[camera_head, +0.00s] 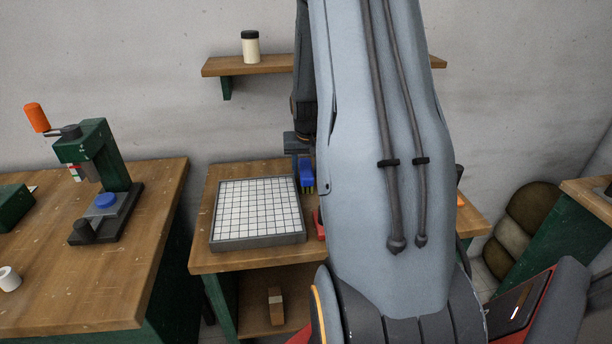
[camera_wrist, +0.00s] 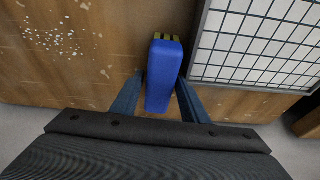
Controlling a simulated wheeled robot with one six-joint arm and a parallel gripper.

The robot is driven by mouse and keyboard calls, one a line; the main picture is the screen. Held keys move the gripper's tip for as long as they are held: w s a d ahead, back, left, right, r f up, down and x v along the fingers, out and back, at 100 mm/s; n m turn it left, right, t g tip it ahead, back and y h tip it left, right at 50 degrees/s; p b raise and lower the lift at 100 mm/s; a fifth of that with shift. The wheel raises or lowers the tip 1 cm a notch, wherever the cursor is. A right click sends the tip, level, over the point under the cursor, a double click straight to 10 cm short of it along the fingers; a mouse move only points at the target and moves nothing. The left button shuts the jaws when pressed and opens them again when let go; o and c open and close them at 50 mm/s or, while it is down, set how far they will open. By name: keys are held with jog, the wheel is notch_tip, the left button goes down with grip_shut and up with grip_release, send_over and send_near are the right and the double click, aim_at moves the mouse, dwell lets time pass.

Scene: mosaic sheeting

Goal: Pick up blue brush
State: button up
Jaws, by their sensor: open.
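In the head view the brush (camera_head: 306,171) shows just right of the white gridded tile tray, partly beside my arm. My gripper (camera_wrist: 161,88) is open, with one finger on each side of the brush in the wrist view. I cannot tell whether the fingers touch it. In the head view my gripper (camera_head: 297,150) shows only in part, as my arm hides the rest.
The dark-framed tile tray (camera_wrist: 192,62) stands close to the right of the brush in the wrist view. White specks (camera_wrist: 55,38) lie on the table at left. A red object (camera_head: 319,225) sits near the tray. A shelf with a jar (camera_head: 250,48) hangs behind.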

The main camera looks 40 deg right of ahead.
aim_at(306, 167)
jog(key=c, duration=0.9)
jog(key=shift+r, duration=0.1)
notch_tip(306, 167, up, 10)
jog(key=shift+r+b, duration=0.2)
jog(key=shift+b, duration=0.9)
